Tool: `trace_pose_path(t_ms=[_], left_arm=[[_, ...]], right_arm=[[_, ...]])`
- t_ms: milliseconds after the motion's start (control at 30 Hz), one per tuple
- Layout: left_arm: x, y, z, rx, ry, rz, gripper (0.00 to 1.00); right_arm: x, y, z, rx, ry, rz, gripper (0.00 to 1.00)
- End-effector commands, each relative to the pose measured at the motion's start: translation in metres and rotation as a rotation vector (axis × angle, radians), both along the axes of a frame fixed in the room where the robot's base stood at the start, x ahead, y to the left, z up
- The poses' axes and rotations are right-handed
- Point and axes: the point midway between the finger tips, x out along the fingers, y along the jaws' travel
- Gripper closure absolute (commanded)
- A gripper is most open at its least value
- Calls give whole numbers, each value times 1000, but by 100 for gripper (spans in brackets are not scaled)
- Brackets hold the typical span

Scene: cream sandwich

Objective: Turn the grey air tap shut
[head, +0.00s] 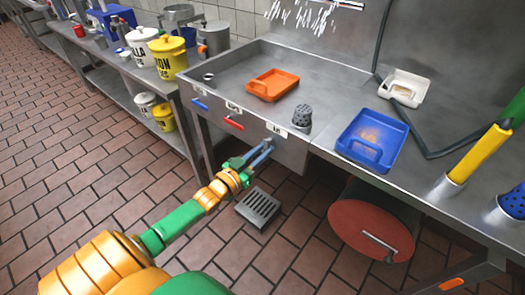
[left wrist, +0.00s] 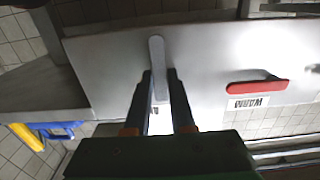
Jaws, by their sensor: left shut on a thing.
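The grey air tap (left wrist: 156,50) is a narrow lever on the front panel of the steel sink unit. In the left wrist view it stands upright, at right angles to the panel's long edge. My left gripper (head: 264,152) reaches the panel below a white label (head: 277,130). In the left wrist view its fingers (left wrist: 160,95) are shut on the lever, one on each side, and hide its lower part. The red tap (left wrist: 257,87) lies along the panel beside it, above an upside-down "WARM" label. The blue tap (head: 199,104) is further left in the head view. My right gripper is out of view.
On the steel counter are an orange tray (head: 272,84), a blue tray (head: 372,140), a white tray (head: 403,88) and a dark perforated cup (head: 302,116). Below are a floor grate (head: 258,207) and a red-ended drum (head: 370,230). Tiled floor is clear at left.

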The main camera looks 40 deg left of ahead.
Motion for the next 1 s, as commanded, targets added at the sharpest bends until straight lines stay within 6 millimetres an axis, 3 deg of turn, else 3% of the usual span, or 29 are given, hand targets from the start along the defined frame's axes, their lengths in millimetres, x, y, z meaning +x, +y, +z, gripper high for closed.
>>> trace_pose_path(t_ms=[633,1000], left_arm=[[0,-1,0,-32,4,-1,100],[-1,-7,2,-286,25,0,100]], right_arm=[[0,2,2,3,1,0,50],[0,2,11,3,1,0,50]])
